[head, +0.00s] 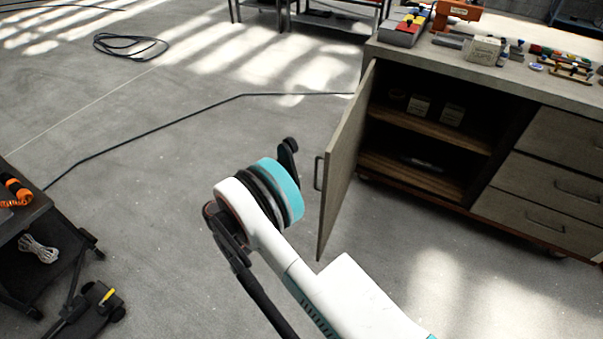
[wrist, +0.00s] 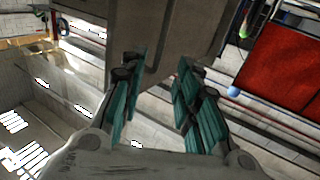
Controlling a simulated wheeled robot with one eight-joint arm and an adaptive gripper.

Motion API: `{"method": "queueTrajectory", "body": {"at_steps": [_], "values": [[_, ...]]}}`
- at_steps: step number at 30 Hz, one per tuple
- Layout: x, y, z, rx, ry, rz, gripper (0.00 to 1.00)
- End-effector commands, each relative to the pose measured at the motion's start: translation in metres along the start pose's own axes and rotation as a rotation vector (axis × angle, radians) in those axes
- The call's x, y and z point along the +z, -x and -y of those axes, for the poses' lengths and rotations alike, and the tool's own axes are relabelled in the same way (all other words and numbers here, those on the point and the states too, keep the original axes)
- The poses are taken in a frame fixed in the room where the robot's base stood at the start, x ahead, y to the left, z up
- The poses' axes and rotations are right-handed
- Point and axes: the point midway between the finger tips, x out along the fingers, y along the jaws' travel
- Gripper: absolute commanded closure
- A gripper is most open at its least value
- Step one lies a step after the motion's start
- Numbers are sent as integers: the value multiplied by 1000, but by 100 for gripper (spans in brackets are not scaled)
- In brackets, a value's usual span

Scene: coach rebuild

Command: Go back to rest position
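My gripper (wrist: 160,92) is open in the wrist view, its teal-padded fingers spread apart with nothing held between them. In the head view most of my gripper is hidden behind my wrist; only a dark finger part (head: 288,152) shows, left of the cabinet door. The cabinet door (head: 345,165) stands wide open, with its dark handle (head: 319,173) on the side facing my arm. The door also shows in the wrist view (wrist: 190,25), beyond the fingertips. I cannot tell the exact gap between fingers and handle.
The open cabinet (head: 430,140) has shelves with small boxes (head: 419,105); drawers (head: 548,185) are at right. Tools lie on its worktop (head: 395,49). A dark cart (head: 35,215) stands at left. A cable (head: 150,136) crosses the floor. The floor left of my arm is mostly clear.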

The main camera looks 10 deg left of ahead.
Motion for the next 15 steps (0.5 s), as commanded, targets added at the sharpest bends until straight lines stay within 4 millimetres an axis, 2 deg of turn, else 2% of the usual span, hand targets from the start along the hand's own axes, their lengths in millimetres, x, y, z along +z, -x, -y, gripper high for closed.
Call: {"method": "queueTrajectory", "body": {"at_steps": [5,15], "values": [[0,15,0,-1,0,0,70],[0,17,0,0,0,0,70]]}}
